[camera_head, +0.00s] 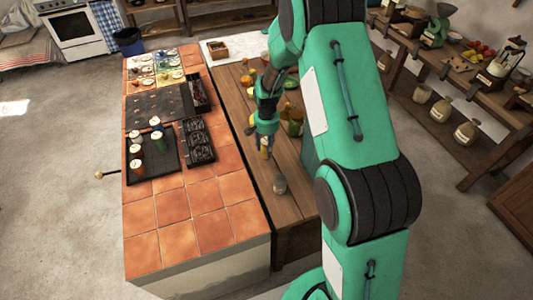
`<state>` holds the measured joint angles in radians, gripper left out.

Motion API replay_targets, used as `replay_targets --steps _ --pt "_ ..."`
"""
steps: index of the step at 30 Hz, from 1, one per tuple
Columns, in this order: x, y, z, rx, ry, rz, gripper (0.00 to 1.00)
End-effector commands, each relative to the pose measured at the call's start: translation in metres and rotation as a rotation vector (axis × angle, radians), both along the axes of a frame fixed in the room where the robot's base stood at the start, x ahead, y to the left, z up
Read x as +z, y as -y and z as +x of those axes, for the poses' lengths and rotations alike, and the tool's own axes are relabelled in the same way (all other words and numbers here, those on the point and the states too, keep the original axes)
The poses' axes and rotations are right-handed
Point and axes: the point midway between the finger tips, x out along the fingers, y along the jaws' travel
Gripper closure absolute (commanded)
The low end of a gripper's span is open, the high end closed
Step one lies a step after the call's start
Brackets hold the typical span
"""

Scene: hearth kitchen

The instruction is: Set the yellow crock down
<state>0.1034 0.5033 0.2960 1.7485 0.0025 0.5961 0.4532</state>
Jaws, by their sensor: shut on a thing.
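My gripper (265,138) points down over the wooden worktop (258,178), near its seam with the tiled counter. It is shut on a small yellowish thing, the yellow crock (265,148), which shows just below the fingers. The view is small, so I cannot tell whether the crock's base touches the wood or hangs above it. The fingers hide the crock's upper part.
A green and yellow pot (294,125) and several small foods stand behind and right of my gripper. The tiled counter (185,215) at left holds a black tray (164,167) with cups and dark racks (197,141).

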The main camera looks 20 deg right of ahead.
Motion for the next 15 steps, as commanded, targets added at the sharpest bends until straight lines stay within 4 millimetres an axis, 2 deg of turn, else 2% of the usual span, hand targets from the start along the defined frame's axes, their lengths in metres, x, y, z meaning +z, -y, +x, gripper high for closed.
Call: replay_targets --steps 10,15 --pt "-0.001 0.000 0.001 0.000 0.002 0.000 0.98" --pt "-0.013 0.000 0.000 0.000 0.000 0.000 0.98"
